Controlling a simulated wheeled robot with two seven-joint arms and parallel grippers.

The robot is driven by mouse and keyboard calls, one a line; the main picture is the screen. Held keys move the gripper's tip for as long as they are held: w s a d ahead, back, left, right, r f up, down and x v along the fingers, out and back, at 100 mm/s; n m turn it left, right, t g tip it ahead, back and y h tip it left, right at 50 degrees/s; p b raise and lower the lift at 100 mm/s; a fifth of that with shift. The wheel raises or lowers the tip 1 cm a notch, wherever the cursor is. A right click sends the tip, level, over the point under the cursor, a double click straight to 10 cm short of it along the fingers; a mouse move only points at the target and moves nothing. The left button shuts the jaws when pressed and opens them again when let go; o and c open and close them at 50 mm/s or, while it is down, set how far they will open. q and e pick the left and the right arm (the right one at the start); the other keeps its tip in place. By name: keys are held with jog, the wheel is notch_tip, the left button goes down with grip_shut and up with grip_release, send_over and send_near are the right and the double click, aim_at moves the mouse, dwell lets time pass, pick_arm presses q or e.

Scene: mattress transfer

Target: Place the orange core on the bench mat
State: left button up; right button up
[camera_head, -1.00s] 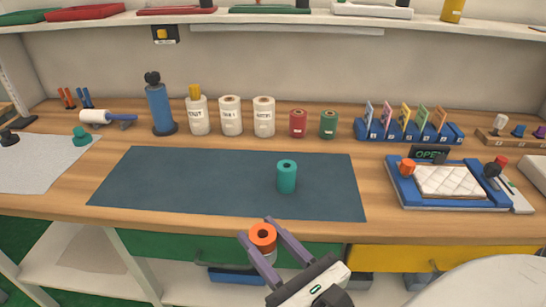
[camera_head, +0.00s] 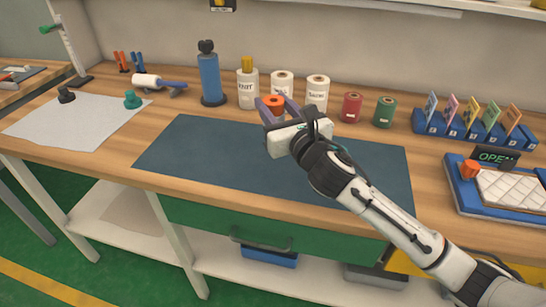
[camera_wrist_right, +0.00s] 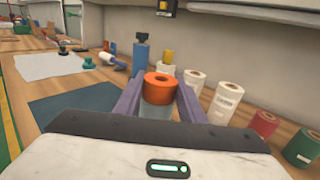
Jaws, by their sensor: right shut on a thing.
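My right gripper (camera_head: 271,108) is shut on the orange core (camera_head: 273,101), which is upright with its open hole facing up. In the right wrist view the orange core (camera_wrist_right: 160,88) sits between the two purple fingers, with a paler lower part below the orange. The dark blue-grey bench mat (camera_head: 190,150) lies flat on the wooden bench. The gripper and core appear in front of the mat's back edge; their height above it is hard to tell. The teal core seen earlier on the mat is not visible now, perhaps behind my arm. My left gripper is not in view.
White rolls (camera_head: 318,92), a red roll (camera_head: 351,107), a green roll (camera_head: 384,112) and a blue bottle (camera_head: 210,78) line the back. A blue tray (camera_head: 455,190) stands at right. A pale sheet (camera_head: 60,125) lies at left. The mat's left part is clear.

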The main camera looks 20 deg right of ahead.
jog(key=shift+w+f, duration=0.25)
notch_tip(320, 180, down, 6)
jog(key=shift+r+b, duration=0.2)
jog(key=shift+b, duration=0.65)
notch_tip(320, 180, down, 3)
jog(key=shift+f+b, duration=0.2)
jog(key=shift+b, duration=0.3)
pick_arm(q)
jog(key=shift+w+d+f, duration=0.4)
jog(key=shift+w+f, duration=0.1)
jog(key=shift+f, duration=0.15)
pick_arm(e)
jog(key=shift+f, duration=0.1)
jog(key=o, duration=1.1)
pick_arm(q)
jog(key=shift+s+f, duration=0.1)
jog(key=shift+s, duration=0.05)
pick_arm(e)
jog(key=shift+o, duration=0.2)
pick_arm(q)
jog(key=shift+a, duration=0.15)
